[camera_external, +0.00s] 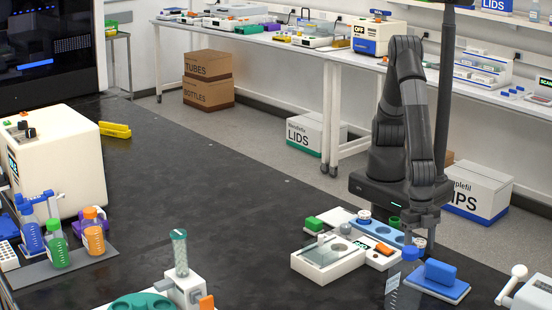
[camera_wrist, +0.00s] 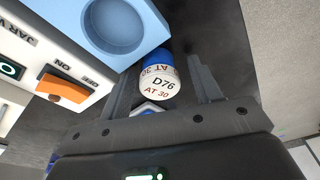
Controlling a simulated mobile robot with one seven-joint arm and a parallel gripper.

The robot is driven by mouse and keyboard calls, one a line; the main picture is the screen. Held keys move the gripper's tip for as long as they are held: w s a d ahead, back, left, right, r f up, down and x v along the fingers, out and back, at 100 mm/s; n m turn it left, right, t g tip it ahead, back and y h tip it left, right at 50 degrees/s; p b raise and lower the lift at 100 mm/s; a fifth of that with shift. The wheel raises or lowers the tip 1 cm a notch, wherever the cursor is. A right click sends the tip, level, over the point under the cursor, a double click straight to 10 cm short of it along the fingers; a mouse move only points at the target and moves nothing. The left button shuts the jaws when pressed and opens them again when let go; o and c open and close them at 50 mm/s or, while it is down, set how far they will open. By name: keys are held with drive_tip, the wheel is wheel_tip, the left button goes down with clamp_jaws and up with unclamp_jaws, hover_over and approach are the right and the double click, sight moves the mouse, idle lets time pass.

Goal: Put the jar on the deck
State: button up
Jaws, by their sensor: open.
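My gripper (camera_wrist: 165,80) is open, with its two fingers on either side of a jar (camera_wrist: 158,85) in the wrist view. The jar is white and blue, with "D76" and "AT 30" printed on its pale face. I cannot tell whether the fingers touch it. In the external view my gripper (camera_external: 422,232) is low at the right end of a white device with a light blue block (camera_external: 384,233) that has round recesses. The block also shows in the wrist view (camera_wrist: 150,18), with an empty recess beside the jar. The jar is mostly hidden in the external view.
The white device carries an orange switch (camera_wrist: 63,90) marked ON and OFF. A blue box (camera_external: 440,273) and a clear bottle (camera_external: 400,290) stand close in front of my gripper. The black bench (camera_external: 210,190) is clear in its middle.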

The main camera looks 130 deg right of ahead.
wheel_tip(320, 180, up, 12)
drive_tip(key=d, duration=0.1)
drive_tip(key=shift+s+d, duration=0.3)
drive_tip(key=shift+d, duration=0.05)
drive_tip(key=shift+r, duration=0.1)
drive_tip(key=d+r+m+t, duration=0.1)
drive_tip(key=d+r+m, duration=0.35)
drive_tip(key=d, duration=0.75)
drive_tip(key=d+r+m+t, duration=0.2)
drive_tip(key=d+r, duration=0.6)
drive_tip(key=d, duration=0.5)
drive_tip(key=s+d+r+m+t+h, duration=0.1)
drive_tip(key=s+d+m+t, duration=0.1)
drive_tip(key=s+d+m, duration=0.5)
drive_tip(key=shift+s+d+r+h, duration=0.25)
drive_tip(key=shift+s+d, duration=2.55)
drive_tip(key=shift+d, duration=2)
